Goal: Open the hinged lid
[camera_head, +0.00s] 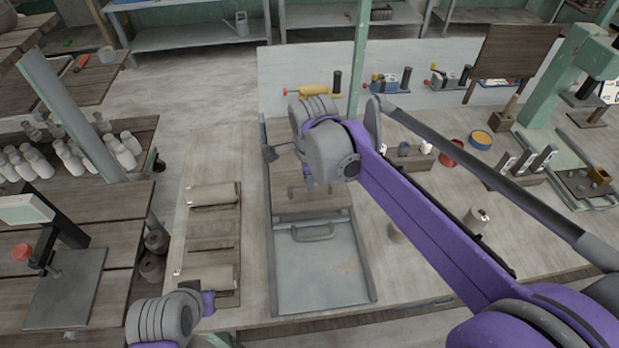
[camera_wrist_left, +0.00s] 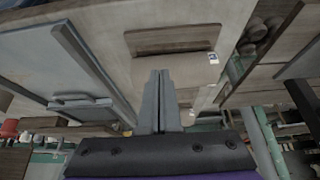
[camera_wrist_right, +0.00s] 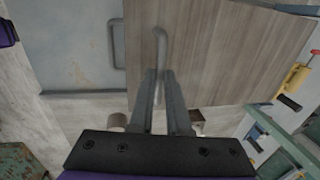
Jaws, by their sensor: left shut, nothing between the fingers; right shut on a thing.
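A long box on the table has a grey metal panel (camera_head: 320,270) with a handle (camera_head: 312,233) at the front and a brown wooden panel (camera_head: 320,204) behind it. Both look flat. In the right wrist view the wooden panel (camera_wrist_right: 215,50) carries a grey bar handle (camera_wrist_right: 160,42). My right gripper (camera_wrist_right: 160,76) is shut on this handle; my right wrist and arm hide much of the rear panel in the head view. I cannot see any hinges. My left gripper (camera_wrist_left: 159,76) is shut and empty near the front left, by a clay-coloured roll (camera_wrist_left: 175,69).
Boards with rolls (camera_head: 213,194) lie left of the box. Right of it stand a red bowl (camera_head: 451,152), a yellow-and-blue pot (camera_head: 481,139) and a green press (camera_head: 565,75). A green post (camera_head: 360,50) rises behind the box. White bottles (camera_head: 35,160) fill the left shelf.

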